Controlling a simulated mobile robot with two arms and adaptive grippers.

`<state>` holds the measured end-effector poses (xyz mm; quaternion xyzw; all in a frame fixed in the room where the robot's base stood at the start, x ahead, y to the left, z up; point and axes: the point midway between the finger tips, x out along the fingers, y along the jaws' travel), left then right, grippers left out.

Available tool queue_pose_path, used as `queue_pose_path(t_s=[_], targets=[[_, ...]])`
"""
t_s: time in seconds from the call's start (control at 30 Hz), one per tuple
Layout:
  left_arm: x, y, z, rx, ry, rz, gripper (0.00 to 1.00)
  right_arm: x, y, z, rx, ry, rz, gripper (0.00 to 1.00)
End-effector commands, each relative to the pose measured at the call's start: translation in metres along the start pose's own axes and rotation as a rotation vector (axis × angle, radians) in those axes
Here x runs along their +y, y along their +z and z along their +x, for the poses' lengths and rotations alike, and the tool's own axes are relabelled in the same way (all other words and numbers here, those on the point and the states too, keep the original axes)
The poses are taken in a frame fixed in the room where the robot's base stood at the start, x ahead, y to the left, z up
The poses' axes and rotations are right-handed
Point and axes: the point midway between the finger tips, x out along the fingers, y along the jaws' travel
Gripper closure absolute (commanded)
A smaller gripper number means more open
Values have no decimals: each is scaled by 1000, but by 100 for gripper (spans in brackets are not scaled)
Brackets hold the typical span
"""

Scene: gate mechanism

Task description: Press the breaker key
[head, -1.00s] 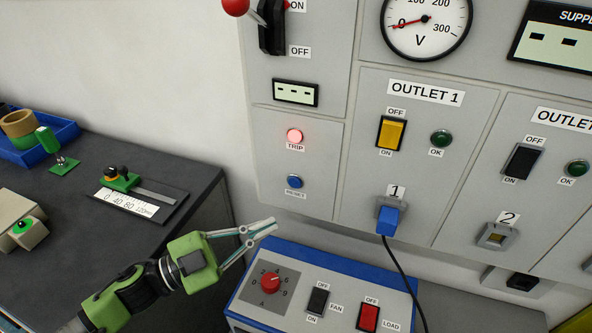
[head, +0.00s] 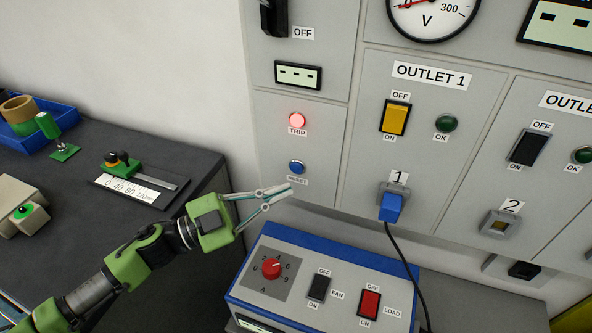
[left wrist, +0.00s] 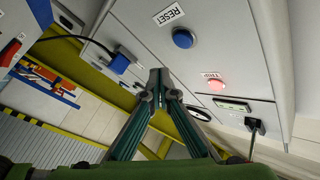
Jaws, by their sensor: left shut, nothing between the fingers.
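The grey panel (head: 318,110) has a lit red TRIP lamp (head: 297,120) with a round blue RESET button (head: 297,167) below it. No label names a breaker key. In the left wrist view the RESET button (left wrist: 183,38) and TRIP lamp (left wrist: 216,85) both show. A yellow rocker switch (head: 395,117) sits under OUTLET 1, beside a dark green OK lamp (head: 446,123). My left gripper (head: 288,191) is shut and empty, its tips just below the RESET button and seemingly apart from it. The fingertips also show in the left wrist view (left wrist: 160,76). My right gripper is out of view.
A blue plug (head: 391,207) with a black cable sits in socket 1. A blue-topped box (head: 330,265) with a red knob and rockers stands under the panel. The dark table (head: 90,200) at left holds a blue bin (head: 60,130) and a slide gauge (head: 140,190).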

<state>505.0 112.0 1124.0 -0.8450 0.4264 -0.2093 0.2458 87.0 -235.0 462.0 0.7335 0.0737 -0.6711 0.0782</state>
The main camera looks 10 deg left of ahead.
Motion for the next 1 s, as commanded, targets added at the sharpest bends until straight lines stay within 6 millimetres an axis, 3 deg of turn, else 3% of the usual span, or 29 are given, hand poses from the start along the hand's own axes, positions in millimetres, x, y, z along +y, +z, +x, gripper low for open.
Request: queue_pose_path(t_s=[0.33,1.0], targets=[[-17,16,23,0,-1,0,100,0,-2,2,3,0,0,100],[-18,18,24,0,0,0,100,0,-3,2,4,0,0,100]])
